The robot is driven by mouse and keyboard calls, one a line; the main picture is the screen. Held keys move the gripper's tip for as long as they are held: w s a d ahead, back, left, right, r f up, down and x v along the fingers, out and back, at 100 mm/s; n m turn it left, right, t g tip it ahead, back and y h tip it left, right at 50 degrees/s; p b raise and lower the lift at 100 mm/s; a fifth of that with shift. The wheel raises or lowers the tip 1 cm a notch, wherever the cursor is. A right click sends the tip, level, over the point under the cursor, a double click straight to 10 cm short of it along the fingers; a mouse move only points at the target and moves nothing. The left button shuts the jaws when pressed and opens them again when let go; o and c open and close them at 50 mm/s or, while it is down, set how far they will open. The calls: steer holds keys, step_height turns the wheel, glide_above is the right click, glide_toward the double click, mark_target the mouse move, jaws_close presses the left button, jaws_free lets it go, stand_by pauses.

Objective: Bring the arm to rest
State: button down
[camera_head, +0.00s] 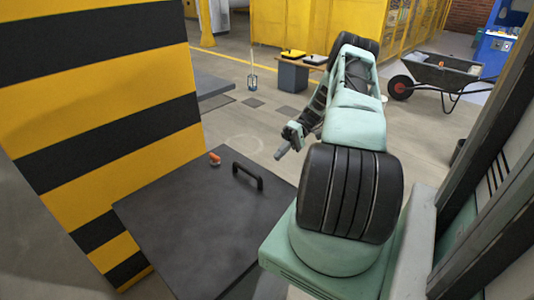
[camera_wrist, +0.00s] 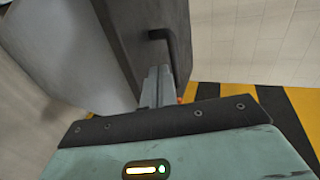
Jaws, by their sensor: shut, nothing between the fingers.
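My arm, pale green with black ribbed joints, reaches away from my body in the head view. My gripper (camera_head: 283,152) is at its far end, pointing down and left, above the floor beyond the dark slab (camera_head: 190,235). In the wrist view the grey fingers (camera_wrist: 157,86) are together with nothing between them. The slab's black handle (camera_head: 248,176) is left of and below the gripper in the head view, apart from it. In the wrist view the handle (camera_wrist: 162,36) shows past the fingertips.
A yellow and black striped block (camera_head: 105,130) stands at the left. A small orange piece (camera_head: 214,159) lies on the slab. Open floor lies between.

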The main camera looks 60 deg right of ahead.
steer(key=b+v, duration=0.2)
steer(key=v, duration=0.6)
steer(key=shift+w+d+f, duration=0.15)
steer(key=shift+f, duration=0.25)
